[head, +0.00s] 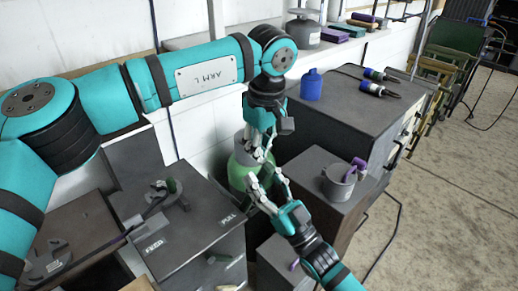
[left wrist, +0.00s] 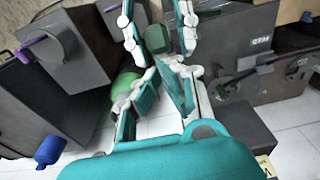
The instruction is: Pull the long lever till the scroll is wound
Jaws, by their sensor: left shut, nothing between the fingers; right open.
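A long dark lever (head: 113,241) runs from a round hub on a dark grey cabinet (head: 225,250) toward the lower left in the head view. Labels reading FEED and PULL are on the cabinet. A small green-tipped part stands by the hub. My left gripper (head: 256,153) points down, shut and empty, well right of the lever and apart from it. It also shows in the left wrist view (left wrist: 158,72). My right gripper (head: 264,181) is open and empty, close to the left one. I cannot make out a scroll.
A green cylinder (head: 239,174) stands behind the grippers. A grey box with a cup-like part (head: 339,182) and purple handle is at right. The floor at far right is mostly clear.

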